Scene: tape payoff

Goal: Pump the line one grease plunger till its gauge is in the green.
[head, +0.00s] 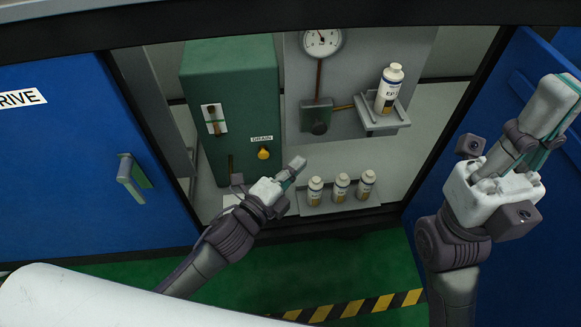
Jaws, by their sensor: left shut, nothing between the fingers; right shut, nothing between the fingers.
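I cannot tell whether this is the line one plunger; no line label is legible. My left gripper (298,166) is shut and empty, inside the cabinet opening, below the grey block and above the lower bottles. My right gripper (562,92) is shut and empty at the right, in front of the open blue door.
A green box (230,85) with a sight glass and a yellow drain knob (264,153) stands left of the block. A bottle (389,90) sits on a bracket shelf (384,128). Three bottles stand on a low tray (335,207). A blue door (75,170) is at left.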

